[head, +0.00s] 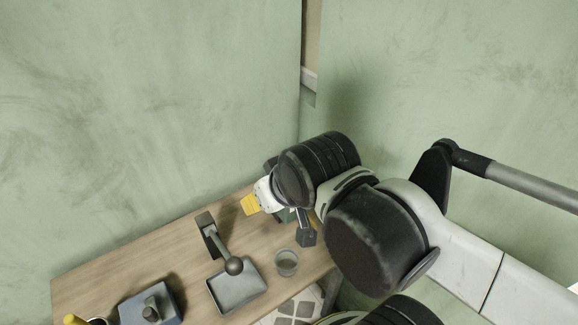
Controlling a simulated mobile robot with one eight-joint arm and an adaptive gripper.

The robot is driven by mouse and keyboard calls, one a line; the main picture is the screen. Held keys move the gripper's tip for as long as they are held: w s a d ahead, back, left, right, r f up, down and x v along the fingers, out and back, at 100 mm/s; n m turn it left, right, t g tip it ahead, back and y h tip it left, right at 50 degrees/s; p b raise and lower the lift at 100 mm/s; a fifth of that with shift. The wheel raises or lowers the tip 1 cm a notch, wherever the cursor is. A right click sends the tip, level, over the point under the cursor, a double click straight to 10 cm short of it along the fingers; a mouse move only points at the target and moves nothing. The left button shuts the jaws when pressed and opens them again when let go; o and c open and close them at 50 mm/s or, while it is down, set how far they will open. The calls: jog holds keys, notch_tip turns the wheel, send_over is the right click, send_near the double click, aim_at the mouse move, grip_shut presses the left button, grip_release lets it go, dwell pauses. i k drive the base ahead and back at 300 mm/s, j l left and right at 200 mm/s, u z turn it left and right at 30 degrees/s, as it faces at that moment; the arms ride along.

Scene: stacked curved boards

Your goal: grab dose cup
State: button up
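A small clear, greyish cup (286,262), which looks like the dose cup, stands upright on the wooden table (165,252) near its right edge. My gripper (288,212) is at the end of my arm, above the back right part of the table, behind and above the cup in the picture. A dark finger-like part hangs down just beyond the cup, and a gap shows between them. My arm's black and white links hide much of the gripper, so its opening cannot be made out. The cup appears apart from it.
A grey square tray (222,300) lies just left of the cup, with a dark ball-ended handle (220,242) reaching over it. A blue box with a grey knob (160,314) is at the front left. Green walls (150,100) close off the back.

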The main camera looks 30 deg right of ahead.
aim_at(287, 259)
jog(key=k+j+z, duration=0.4)
jog(key=j, duration=0.2)
jog(key=k+j+z, duration=0.35)
jog(key=k+j, duration=0.15)
jog(key=k+j+z, duration=0.4)
jog(key=k+l, duration=0.05)
jog(key=k, duration=0.05)
